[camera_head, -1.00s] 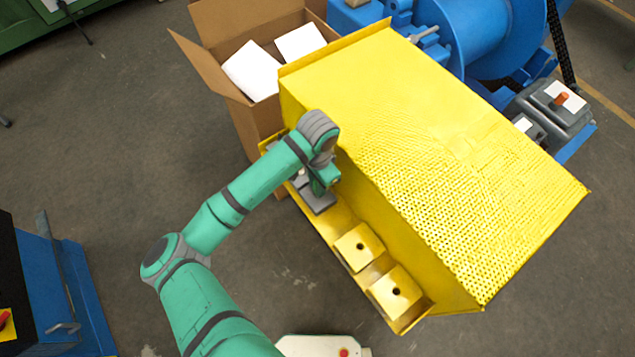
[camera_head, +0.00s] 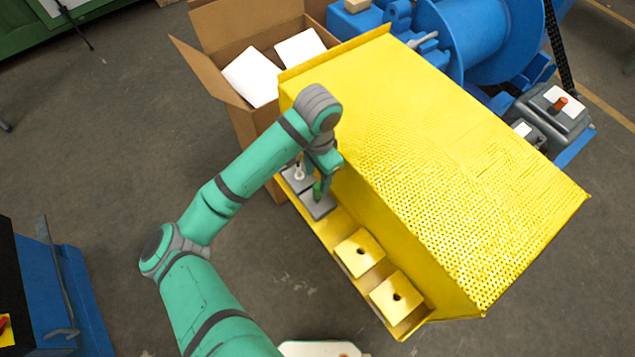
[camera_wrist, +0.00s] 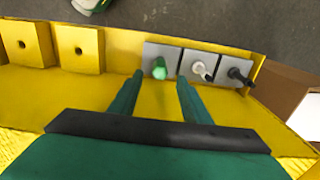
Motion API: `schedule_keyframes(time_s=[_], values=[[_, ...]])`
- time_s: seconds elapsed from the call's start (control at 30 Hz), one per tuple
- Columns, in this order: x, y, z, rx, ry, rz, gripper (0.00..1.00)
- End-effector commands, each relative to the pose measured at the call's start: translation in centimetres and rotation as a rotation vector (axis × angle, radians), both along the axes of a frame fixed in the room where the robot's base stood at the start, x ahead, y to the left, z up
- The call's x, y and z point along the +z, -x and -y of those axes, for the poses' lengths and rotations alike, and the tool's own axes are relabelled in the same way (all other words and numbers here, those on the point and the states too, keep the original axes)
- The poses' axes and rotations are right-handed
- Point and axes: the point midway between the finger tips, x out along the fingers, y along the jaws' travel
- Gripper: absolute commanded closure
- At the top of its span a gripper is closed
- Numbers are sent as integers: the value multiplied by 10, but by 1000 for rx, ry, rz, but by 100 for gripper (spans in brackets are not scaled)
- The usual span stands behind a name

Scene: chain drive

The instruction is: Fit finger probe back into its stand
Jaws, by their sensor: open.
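In the wrist view a green rounded probe (camera_wrist: 160,68) stands on a light grey square stand (camera_wrist: 151,54). Beside it are a white probe (camera_wrist: 201,71) and a black probe (camera_wrist: 238,75), each at its own grey stand. I cannot tell from the looks which is the finger probe. My gripper (camera_wrist: 160,77) is open, with its two green fingers either side of the green probe's line and a gap on both sides. In the head view the green probe (camera_head: 317,192) is below my gripper, partly hidden by it; the white probe (camera_head: 298,172) shows to its left.
The stands sit on a narrow yellow ledge (camera_head: 340,228) along the large yellow guard (camera_head: 430,130), whose wall rises close by. Two yellow blocks with holes (camera_head: 360,252) (camera_head: 396,294) are further along. An open cardboard box (camera_head: 240,110) stands at the ledge's far end.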

Motion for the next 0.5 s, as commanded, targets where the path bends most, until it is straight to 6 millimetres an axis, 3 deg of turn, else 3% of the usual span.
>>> schedule_keyframes(time_s=[0.2, 0.5], values=[[20, 0, 0, 0, -2, 1, 57], [23, 0, 0, 0, 0, 0, 57]])
